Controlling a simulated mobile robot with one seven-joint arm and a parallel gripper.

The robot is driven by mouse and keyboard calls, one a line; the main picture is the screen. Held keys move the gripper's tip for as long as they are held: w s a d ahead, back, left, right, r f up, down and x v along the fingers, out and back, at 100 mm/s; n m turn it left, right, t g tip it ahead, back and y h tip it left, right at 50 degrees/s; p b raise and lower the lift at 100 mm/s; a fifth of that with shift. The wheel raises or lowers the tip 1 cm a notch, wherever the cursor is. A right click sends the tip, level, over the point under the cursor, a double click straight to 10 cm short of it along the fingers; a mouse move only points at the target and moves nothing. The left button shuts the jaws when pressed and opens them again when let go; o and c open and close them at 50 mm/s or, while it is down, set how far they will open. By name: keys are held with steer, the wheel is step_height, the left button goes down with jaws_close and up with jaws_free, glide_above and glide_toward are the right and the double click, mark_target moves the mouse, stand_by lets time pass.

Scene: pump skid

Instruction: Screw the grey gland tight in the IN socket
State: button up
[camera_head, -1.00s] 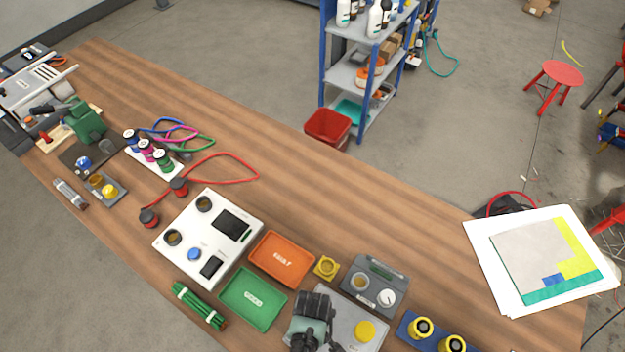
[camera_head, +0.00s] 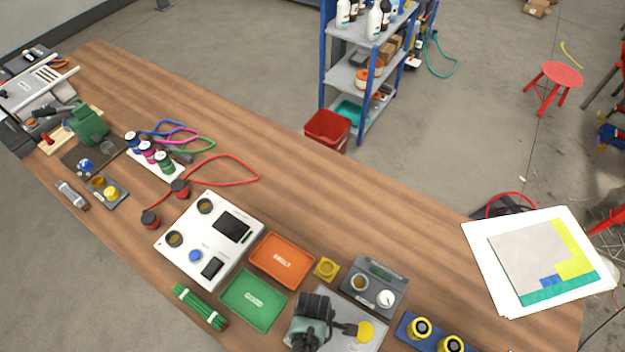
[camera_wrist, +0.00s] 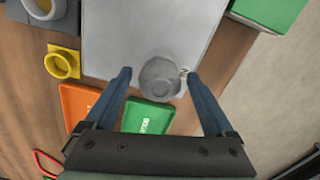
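The grey gland (camera_wrist: 160,78) is a hexagonal part seen from above in the wrist view, at the grey plate. A partly hidden printed mark beside it may be the IN label; the socket under it is hidden. My gripper (camera_wrist: 158,74) has its two blue fingers apart, one on each side of the gland, with a visible gap to both. In the head view my wrist and gripper hide the gland over the grey plate (camera_head: 372,345). A yellow round cap (camera_head: 365,331) is on that plate, beside my gripper.
A yellow square holder (camera_head: 326,268), an orange tray (camera_head: 281,260) and a green tray (camera_head: 254,300) are beside the plate. A grey box with a dial (camera_head: 375,285) is behind it, and a blue block with yellow-ringed parts (camera_head: 408,335) is to the right.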

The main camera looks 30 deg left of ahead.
steer(key=c, duration=1.2)
steer(key=m, duration=0.4)
steer(key=shift+m, duration=0.4)
steer(key=shift+c, duration=0.2)
steer(key=m, duration=0.4)
steer(key=o, duration=1.4)
steer(key=n+p, duration=0.1)
steer(key=n, duration=0.2)
steer(key=shift+n, duration=0.4)
steer(key=n, duration=0.5)
